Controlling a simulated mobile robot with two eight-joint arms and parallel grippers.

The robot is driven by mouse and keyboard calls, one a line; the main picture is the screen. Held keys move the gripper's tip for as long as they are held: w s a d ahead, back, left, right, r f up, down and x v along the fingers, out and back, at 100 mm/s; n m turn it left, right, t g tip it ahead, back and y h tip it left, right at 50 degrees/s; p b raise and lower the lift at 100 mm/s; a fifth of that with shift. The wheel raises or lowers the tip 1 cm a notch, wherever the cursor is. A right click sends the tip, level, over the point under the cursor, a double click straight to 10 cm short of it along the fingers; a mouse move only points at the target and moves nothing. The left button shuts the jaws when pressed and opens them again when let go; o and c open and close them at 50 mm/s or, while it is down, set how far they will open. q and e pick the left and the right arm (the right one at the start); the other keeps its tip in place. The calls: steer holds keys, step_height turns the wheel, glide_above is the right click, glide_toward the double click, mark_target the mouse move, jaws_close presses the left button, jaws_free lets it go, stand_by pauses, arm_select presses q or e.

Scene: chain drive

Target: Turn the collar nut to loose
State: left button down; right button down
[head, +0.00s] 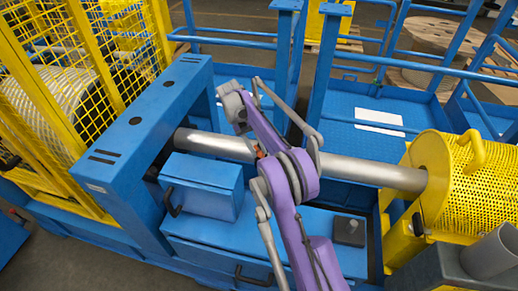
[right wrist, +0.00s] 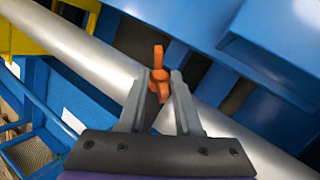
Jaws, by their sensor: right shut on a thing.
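The collar nut (right wrist: 158,58) is a small orange part with a wing-like upright tab. It sits at the side of a thick silver shaft (right wrist: 95,52). In the right wrist view my right gripper (right wrist: 158,90) has its two grey fingers on either side of the nut, shut on it. In the head view only a bit of orange, the collar nut (head: 260,153), shows beside the shaft (head: 375,174); my purple arm hides most of it and the fingertips. I cannot tell how far the nut is turned. My left gripper is not in view.
A blue frame (head: 145,120) stands at the shaft's left end and a yellow perforated guard (head: 485,185) at its right end. A blue box with a handle (head: 200,185) is close in front of the shaft. Blue railings (head: 345,75) stand behind.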

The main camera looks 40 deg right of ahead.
steer(key=h, duration=0.1)
steer(key=n+h+b, duration=0.1)
steer(key=n+g+h, duration=0.1)
steer(key=shift+w+a+f, duration=0.15)
steer(key=shift+a+f, duration=0.2)
steer(key=shift+a+f+n+g+h+b, duration=0.1)
steer(key=shift+n+g+h+b, duration=0.1)
steer(key=shift+n+h+b, duration=0.55)
steer(key=shift+a+f+n+g+h+b, duration=0.1)
steer(key=shift+n+g+h+b, duration=0.1)
steer(key=shift+n+h+b, duration=0.55)
steer(key=shift+r, duration=0.1)
steer(key=c, duration=0.8)
jaws_free()
steer(key=shift+r, duration=0.1)
